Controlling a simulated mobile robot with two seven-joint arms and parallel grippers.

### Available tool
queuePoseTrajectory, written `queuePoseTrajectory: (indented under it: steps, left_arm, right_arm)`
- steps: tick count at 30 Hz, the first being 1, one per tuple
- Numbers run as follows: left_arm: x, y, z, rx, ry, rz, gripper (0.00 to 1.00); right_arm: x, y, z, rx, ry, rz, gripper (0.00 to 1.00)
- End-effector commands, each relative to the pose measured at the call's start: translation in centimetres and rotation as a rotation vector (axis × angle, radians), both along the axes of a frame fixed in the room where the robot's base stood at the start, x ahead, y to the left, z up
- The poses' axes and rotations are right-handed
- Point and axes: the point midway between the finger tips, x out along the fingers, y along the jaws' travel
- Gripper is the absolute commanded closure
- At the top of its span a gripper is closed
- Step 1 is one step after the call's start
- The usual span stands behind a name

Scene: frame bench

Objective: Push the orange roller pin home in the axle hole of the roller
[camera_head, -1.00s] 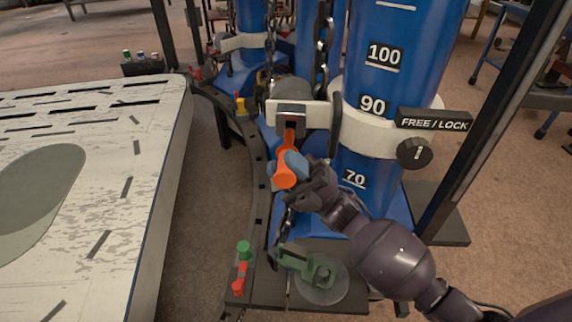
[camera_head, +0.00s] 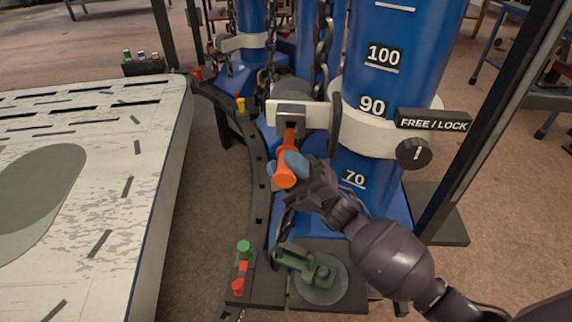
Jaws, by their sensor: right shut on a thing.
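The orange roller pin (camera_head: 285,180) stands out from under a white bracket (camera_head: 290,107) on the tall blue column. Its round head is toward me and its far end reaches the dark opening under the bracket. My right gripper (camera_head: 291,164) has blue fingertips and is shut on the pin near its head. The axle hole and how deep the pin sits in it cannot be made out. A dark grey rounded part (camera_head: 293,87) behind the bracket may be the roller, but I cannot tell. My left gripper is not in view.
The blue column (camera_head: 395,60) with number plates and a FREE / LOCK knob (camera_head: 414,153) stands right of the pin. A chain (camera_head: 323,40) hangs behind. A green clamp (camera_head: 306,265) and red and green pegs (camera_head: 243,250) are below. A pale table (camera_head: 150,190) is left.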

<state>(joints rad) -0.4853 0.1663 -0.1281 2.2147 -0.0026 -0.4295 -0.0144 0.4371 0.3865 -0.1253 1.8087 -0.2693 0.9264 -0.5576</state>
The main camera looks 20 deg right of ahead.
Motion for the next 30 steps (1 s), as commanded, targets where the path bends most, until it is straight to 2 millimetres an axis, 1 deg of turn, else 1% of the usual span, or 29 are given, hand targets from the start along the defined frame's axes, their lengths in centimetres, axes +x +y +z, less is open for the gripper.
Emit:
queuePoseTrajectory:
  steps: [30]
  left_arm:
    - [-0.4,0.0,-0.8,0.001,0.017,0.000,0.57]
  right_arm:
    - [1.6,-0.8,0.0,0.000,-0.002,0.000,1.00]
